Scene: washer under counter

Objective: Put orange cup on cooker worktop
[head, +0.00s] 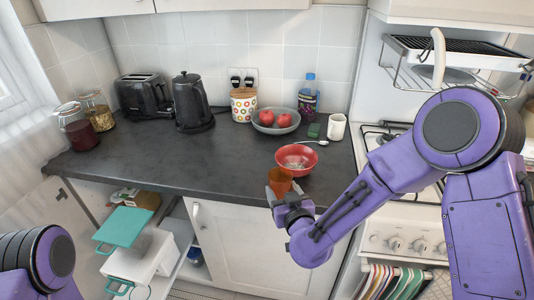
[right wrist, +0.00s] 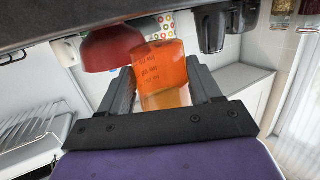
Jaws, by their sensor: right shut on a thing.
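The orange cup (head: 280,181) is at the front edge of the dark worktop (head: 225,165), in front of the red bowl. My right gripper (head: 284,194) is shut on it. In the right wrist view the orange cup (right wrist: 161,72) is translucent with dark markings, and sits between the two fingers of my right gripper (right wrist: 163,85). I cannot tell whether the cup touches the worktop. The cooker (head: 395,215) stands right of the worktop, partly hidden by my right arm. My left gripper is out of view; only part of my left arm shows at the lower left.
The red bowl (head: 296,158) is right behind the cup. A white mug (head: 336,127), a spoon (head: 312,141) and a grey fruit bowl (head: 275,121) stand farther back. A kettle (head: 192,102) and toaster (head: 144,97) are at the back left. The worktop's left middle is clear.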

